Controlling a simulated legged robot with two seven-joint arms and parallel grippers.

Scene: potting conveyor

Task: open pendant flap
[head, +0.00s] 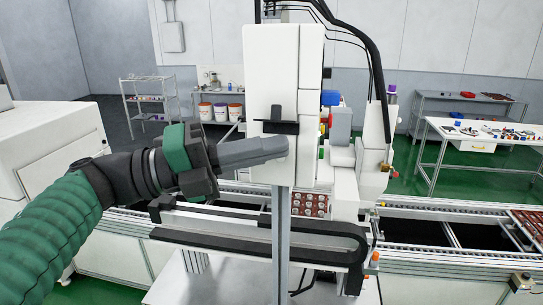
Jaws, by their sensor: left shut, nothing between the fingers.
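A tall white box (285,60), which looks like the back of the pendant, stands in the middle of the head view on a grey post (282,250). A small black fitting (279,124) with a horizontal ledge sits on its near face. I cannot tell whether this is the flap or a handle. My left gripper (284,146) comes in from the left with its grey fingers shut and empty. Its tips overlap the lower part of the box, just below the black fitting. I cannot tell whether they touch it. My right gripper is not in view.
A conveyor (440,262) runs across behind the post, with a tray of round parts (310,203) on it. A black cable chain (260,225) lies low in front. A white machine (45,135) stands at left. Tables (482,130) and a shelf (150,88) stand farther back.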

